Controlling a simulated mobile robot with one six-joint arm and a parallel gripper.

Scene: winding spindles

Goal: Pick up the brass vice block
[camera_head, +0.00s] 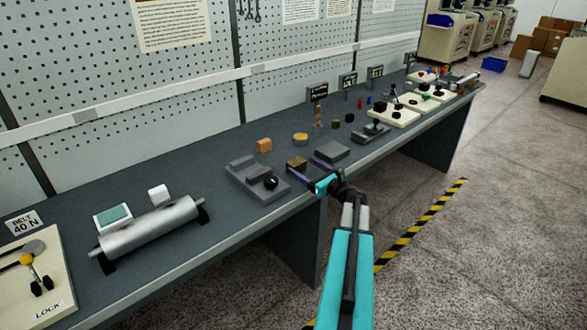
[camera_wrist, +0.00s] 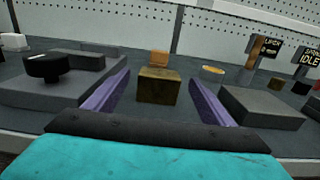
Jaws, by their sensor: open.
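The brass vice block (camera_head: 297,164) is a small dark brown-gold cube on the grey bench. In the wrist view the block (camera_wrist: 159,86) sits in the middle, between the two purple fingers and towards their tips. My gripper (camera_head: 301,168) is open, with one finger on each side of the block (camera_wrist: 158,74). Gaps show between the block and both fingers, and neither finger touches it. How far the fingers overlap the block in depth is hard to tell.
A grey vice base with a black knob (camera_wrist: 45,68) lies left of the fingers, and a flat grey block (camera_wrist: 262,107) lies close on the right. An orange wooden block (camera_head: 264,145) and a yellow-topped round piece (camera_head: 300,138) stand behind. A silver roller (camera_head: 148,232) lies farther left.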

